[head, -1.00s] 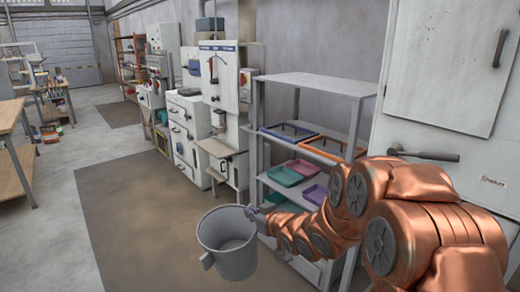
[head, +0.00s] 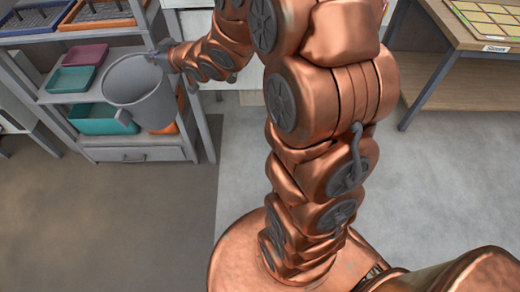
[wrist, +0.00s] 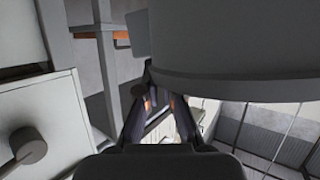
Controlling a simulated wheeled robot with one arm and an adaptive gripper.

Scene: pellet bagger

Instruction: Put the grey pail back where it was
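The grey pail (head: 140,92) hangs in the air in the left part of the head view, its open top facing up and slightly tilted. My gripper (head: 160,55) is shut on the pail's upper edge at its right side. In the wrist view the pail (wrist: 235,45) fills the upper right, and the fingers of my gripper (wrist: 152,95) meet at its edge. The exact contact is partly hidden. The pail looks empty.
A grey shelf unit (head: 130,142) stands behind the pail, holding teal trays (head: 72,80), a purple tray (head: 85,54) and an orange one partly hidden. A wooden table (head: 460,75) stands at upper right. Floor in front of the shelf is clear.

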